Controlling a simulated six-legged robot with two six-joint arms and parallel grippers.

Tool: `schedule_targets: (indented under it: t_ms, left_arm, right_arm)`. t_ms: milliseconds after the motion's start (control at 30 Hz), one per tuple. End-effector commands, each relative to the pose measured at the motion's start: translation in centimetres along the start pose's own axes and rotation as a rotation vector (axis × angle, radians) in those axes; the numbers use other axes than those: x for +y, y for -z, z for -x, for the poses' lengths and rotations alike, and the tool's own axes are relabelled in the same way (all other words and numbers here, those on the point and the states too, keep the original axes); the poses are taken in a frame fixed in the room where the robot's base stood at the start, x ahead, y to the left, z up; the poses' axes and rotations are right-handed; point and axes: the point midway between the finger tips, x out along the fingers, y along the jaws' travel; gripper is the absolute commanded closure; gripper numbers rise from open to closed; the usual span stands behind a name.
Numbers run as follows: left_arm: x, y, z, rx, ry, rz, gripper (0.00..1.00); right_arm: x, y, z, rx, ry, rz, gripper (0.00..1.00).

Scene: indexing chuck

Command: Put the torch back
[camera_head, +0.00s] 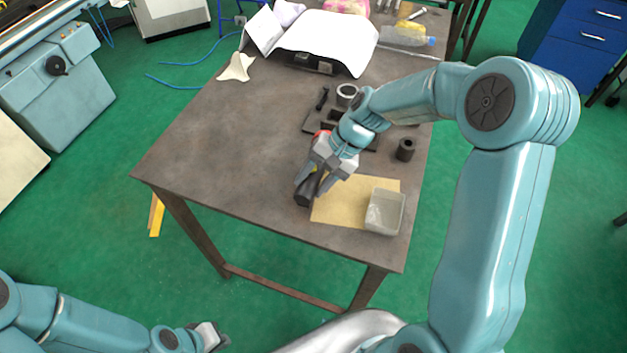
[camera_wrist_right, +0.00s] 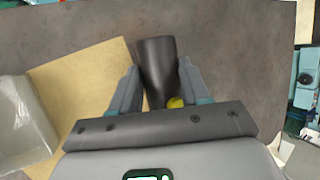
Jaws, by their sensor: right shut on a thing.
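The torch (camera_head: 307,189) is a dark cylinder near the front middle of the table, at the left edge of a tan mat. My right gripper (camera_head: 318,185) is shut on it. In the right wrist view the black torch (camera_wrist_right: 158,62) lies between the two fingers of my right gripper (camera_wrist_right: 157,85), with a small yellow part near the palm. Whether the torch touches the table I cannot tell. My left gripper (camera_head: 215,338) is low at the bottom left, away from the table; its fingers are too small and dark to read.
The tan mat (camera_head: 338,208) carries a grey translucent bin (camera_head: 384,212) at its right. Behind my right wrist are a dark fixture plate (camera_head: 312,125), a metal ring (camera_head: 347,92) and a black hollow cylinder (camera_head: 405,149). The table's (camera_head: 220,150) left side is clear.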

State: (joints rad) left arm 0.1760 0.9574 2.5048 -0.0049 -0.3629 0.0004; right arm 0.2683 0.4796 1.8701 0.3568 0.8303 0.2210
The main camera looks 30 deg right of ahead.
Motion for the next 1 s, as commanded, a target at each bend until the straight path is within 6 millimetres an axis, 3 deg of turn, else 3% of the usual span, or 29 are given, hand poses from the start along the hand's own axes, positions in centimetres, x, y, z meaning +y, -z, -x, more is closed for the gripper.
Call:
schedule_targets:
  t_ms: [100,367,400,467,500,833,1000]
  left_arm:
    - [0.1,0.0,0.1,0.0,0.0,0.0,1.0]
    - [0.0,0.0,0.1,0.0,0.0,0.0,1.0]
    - [0.0,0.0,0.0,0.0,0.0,0.0,1.0]
    - [0.0,0.0,0.1,0.0,0.0,0.0,1.0]
    - [0.0,0.0,0.1,0.0,0.0,0.0,1.0]
    - [0.0,0.0,0.0,0.0,0.0,0.0,1.0]
    - [-0.1,0.0,-0.3,0.0,0.0,0.0,1.0]
  right_arm:
    - [0.5,0.5,-0.9,0.0,0.0,-0.001,0.78]
    - [0.6,0.5,-1.0,0.002,0.001,0.0,0.78]
    - [0.6,0.5,-1.1,0.001,0.0,0.0,0.51]
    - [0.6,0.5,-1.0,0.001,0.0,0.0,0.31]
    - [0.6,0.5,-1.0,0.001,0.0,0.0,0.29]
    - [0.5,0.6,-0.6,0.003,0.002,0.001,0.29]
    - [0.6,0.6,2.4,0.007,0.003,0.002,0.29]
